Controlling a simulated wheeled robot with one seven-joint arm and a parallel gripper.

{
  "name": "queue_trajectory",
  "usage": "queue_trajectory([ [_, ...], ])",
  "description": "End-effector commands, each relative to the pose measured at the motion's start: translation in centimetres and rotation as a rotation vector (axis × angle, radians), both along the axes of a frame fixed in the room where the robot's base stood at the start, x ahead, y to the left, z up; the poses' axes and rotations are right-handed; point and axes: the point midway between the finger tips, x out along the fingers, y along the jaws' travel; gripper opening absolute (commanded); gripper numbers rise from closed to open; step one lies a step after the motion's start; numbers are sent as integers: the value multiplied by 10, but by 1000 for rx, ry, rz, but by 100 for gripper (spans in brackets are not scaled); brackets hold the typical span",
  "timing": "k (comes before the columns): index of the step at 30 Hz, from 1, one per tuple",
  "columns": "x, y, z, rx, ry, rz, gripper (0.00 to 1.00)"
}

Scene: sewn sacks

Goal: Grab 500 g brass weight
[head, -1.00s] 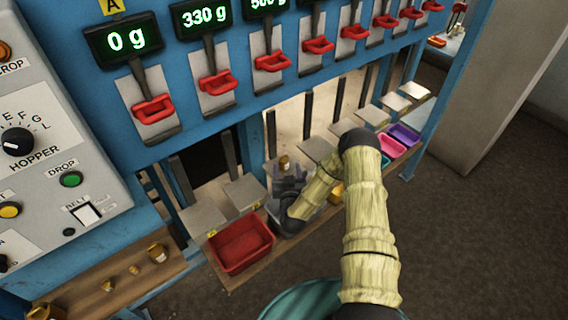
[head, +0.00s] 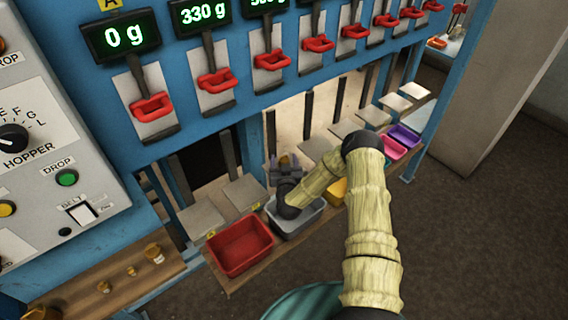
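A small brass weight (head: 286,160) shows just beyond my gripper, at the third platform from the left, and is partly hidden by it. The cut-off display above seems to read about 500 g. My gripper (head: 285,161) is dark grey, above the back of the grey tray. Its fingers stand apart, with the weight seen between them; whether they touch it cannot be told. Other brass weights stand on the wooden shelf at lower left: a larger one (head: 153,252), two smaller ones (head: 131,271) (head: 103,287) and one cut by the bottom edge (head: 46,313). Their markings are unreadable.
A red tray (head: 241,271), a grey tray (head: 312,219), a yellow tray (head: 337,190), and pink (head: 394,149) and purple (head: 405,135) trays line the wooden ledge. The blue frame (head: 230,106) with red-handled chutes stands above. A control panel (head: 50,140) is at left. Floor at right is clear.

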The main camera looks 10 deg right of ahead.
Motion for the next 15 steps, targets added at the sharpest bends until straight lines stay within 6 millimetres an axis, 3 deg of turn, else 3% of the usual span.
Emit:
queue_trajectory([
  [1, 0, 0, 0, 0, 0, 0, 53],
  [9, 0, 0, 0, 0, 0, 0, 0],
  [15, 0, 0, 1, 0, -3, 0, 0],
])
